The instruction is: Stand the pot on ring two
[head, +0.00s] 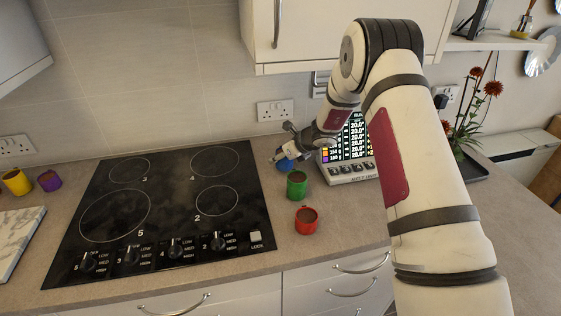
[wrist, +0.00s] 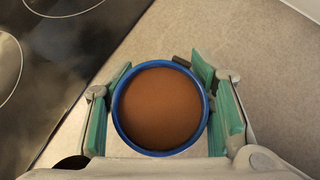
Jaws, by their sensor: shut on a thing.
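The black hob (head: 262,215) lies on the counter with several numbered rings. Ring two (head: 216,200) is the front right ring, marked 2, and it is empty. A blue pot (head: 285,164) stands right of the hob near the wall, mostly hidden by my gripper (head: 281,155). In the wrist view my gripper (wrist: 160,85) is shut on the blue pot (wrist: 118,130), its green pads on either side of it. The pot has a blue rim and brown contents and looks upright. I cannot tell whether it touches the counter.
A green pot (head: 297,188) and a red pot (head: 306,224) stand right of the hob, in front of my gripper. A display unit with knobs (head: 348,172) is beside them. Yellow (head: 17,184) and purple (head: 50,183) pots stand left, near a marble board (head: 15,232).

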